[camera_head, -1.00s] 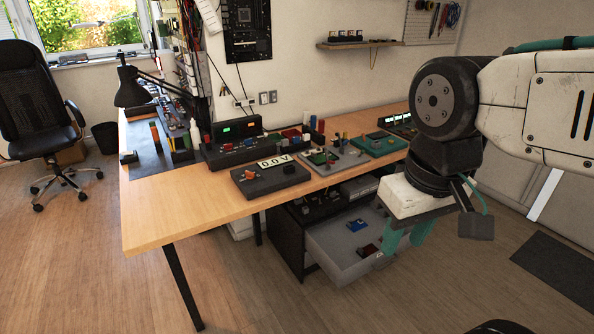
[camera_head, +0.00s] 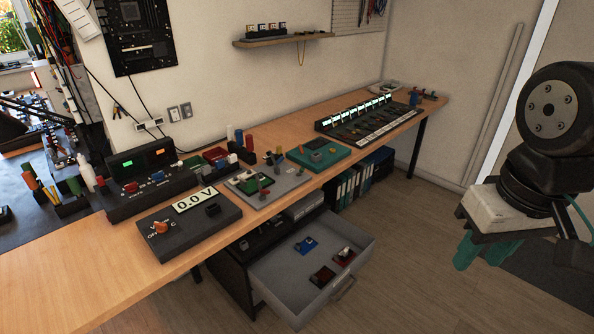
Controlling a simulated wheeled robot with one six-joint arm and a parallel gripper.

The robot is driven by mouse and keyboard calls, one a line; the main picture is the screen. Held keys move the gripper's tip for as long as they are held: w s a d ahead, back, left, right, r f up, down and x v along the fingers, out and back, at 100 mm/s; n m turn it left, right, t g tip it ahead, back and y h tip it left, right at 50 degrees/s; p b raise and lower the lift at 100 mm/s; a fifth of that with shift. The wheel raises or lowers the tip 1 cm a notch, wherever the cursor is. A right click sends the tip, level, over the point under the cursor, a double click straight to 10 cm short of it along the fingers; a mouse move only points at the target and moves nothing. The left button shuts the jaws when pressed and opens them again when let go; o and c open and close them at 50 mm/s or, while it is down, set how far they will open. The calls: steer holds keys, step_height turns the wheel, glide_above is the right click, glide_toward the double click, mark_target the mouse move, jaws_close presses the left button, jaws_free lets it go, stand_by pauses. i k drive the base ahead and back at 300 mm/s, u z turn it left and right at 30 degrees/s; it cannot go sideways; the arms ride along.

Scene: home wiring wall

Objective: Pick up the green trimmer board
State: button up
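A small green board (camera_head: 247,183) sits on a grey fixture plate (camera_head: 288,186) on the workbench, with small parts on it. My gripper (camera_head: 479,252) hangs at the right, in front of the bench and well apart from both boards. Its two teal fingers point down with a gap between them, and no object shows in the gap.
An open grey drawer (camera_head: 283,305) under the bench holds a blue board (camera_head: 306,246) and two dark red boards. A black box with a 0.0 V display (camera_head: 188,227) stands near the bench's front edge. A long black panel (camera_head: 367,120) stands farther right. The floor right of the drawer is clear.

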mark_target(250, 186)
steer(key=z, duration=0.25)
steer(key=i, duration=0.75)
steer(key=u, duration=0.6)
steer(key=i, duration=0.6)
steer(key=u, duration=0.65)
